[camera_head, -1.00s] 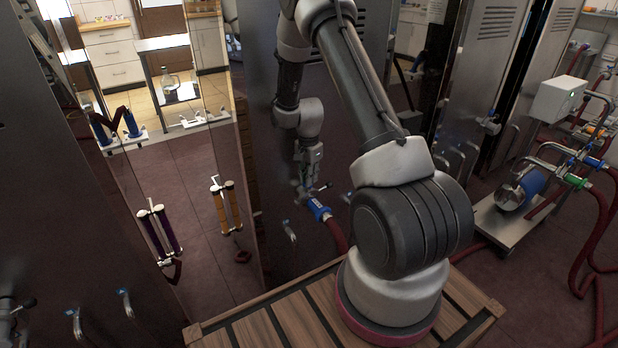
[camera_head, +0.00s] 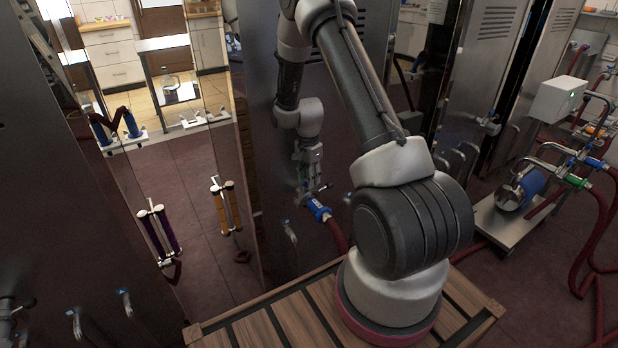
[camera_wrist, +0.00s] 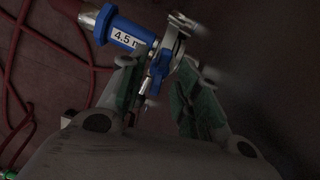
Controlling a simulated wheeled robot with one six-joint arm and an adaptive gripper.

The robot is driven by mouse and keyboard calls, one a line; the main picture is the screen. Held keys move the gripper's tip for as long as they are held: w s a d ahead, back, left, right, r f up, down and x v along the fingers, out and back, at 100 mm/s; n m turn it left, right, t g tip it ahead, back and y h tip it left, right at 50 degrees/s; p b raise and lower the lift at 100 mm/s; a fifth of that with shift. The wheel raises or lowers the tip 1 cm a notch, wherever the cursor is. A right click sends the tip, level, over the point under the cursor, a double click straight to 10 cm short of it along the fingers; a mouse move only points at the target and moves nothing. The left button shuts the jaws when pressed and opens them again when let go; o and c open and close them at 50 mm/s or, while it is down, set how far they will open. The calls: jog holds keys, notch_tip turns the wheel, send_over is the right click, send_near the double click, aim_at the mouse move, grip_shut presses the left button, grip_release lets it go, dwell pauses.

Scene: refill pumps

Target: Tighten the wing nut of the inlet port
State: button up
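In the wrist view the blue wing nut (camera_wrist: 159,64) sits on the side of a metal clamp ring (camera_wrist: 172,41) at the inlet port. A blue hose coupling (camera_wrist: 121,33) labelled 4.5 m joins the clamp from the left. My gripper (camera_wrist: 164,88) has its green-padded fingers apart. The wing nut lies between them at the fingertips, nearer the left finger; whether it touches that finger I cannot tell. In the head view my gripper (camera_head: 308,184) is beside the tank wall, just above the blue coupling (camera_head: 319,209). The wing nut is too small to make out there.
A dark red hose (camera_head: 338,236) hangs from the coupling. The tank wall (camera_head: 262,130) stands close by my gripper. A pump on a steel cart (camera_head: 510,226) with more hoses stands at the right. Open floor (camera_head: 195,165) lies at the left.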

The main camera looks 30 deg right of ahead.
notch_tip(320, 180, up, 12)
dwell(0.6)
jog(key=shift+a, duration=0.1)
jog(key=s+n+g, duration=0.2)
jog(key=s+n, duration=0.4)
jog(key=s, duration=0.1)
jog(key=s+a+r+n+t, duration=0.3)
jog(key=s+r+n, duration=0.1)
jog(key=s+r, duration=0.8)
jog(key=s+a+r+n+t, duration=0.3)
jog(key=s+a+r+n, duration=0.1)
jog(key=s+r, duration=0.8)
jog(key=shift+s+r+n, duration=0.15)
jog(key=shift+r+n, duration=0.5)
jog(key=shift+n, duration=0.15)
